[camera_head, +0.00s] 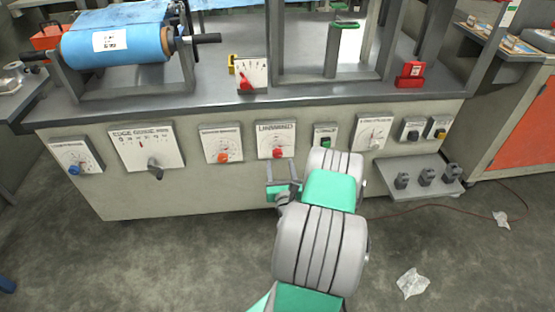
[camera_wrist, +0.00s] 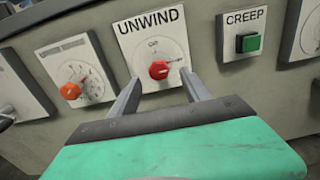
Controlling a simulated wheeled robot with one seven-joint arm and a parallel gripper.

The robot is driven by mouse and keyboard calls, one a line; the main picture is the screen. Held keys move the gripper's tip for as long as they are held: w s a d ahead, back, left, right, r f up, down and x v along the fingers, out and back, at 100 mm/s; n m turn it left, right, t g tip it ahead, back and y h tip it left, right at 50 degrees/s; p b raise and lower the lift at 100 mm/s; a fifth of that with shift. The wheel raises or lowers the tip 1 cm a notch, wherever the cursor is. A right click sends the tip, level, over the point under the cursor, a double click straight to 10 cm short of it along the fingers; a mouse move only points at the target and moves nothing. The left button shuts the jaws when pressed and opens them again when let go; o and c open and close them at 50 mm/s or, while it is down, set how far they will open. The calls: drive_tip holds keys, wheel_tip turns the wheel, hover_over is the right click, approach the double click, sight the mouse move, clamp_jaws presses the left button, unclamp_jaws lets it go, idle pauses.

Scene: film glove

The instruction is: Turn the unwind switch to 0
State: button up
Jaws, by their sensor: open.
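The unwind switch is a red knob (camera_wrist: 159,70) on a white dial plate labelled UNWIND (camera_wrist: 150,27). In the head view the same red knob (camera_head: 278,153) sits on the front of the grey bench, left of my arm. My gripper (camera_wrist: 161,79) is open and empty. Its two fingers point at the plate, one on each side of the knob's lower part as seen from the wrist. I cannot tell whether they touch it. The dial marks are too small to read, so the knob's setting is unclear. In the head view my arm partly hides the gripper (camera_head: 282,178).
An orange-red knob (camera_wrist: 70,91) on its dial is left of the unwind plate. A green CREEP button (camera_wrist: 248,43) is on the right. A grey shelf with several dark fittings (camera_head: 425,190) juts out at the right. Crumpled paper (camera_head: 412,283) lies on the floor.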

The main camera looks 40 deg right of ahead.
sight(278, 155)
drive_tip(key=p+x, duration=0.1)
drive_tip(key=x, duration=0.6)
drive_tip(key=shift+w+p, duration=0.15)
drive_tip(key=shift+p, duration=0.2)
drive_tip(key=shift+c, duration=0.2)
clamp_jaws()
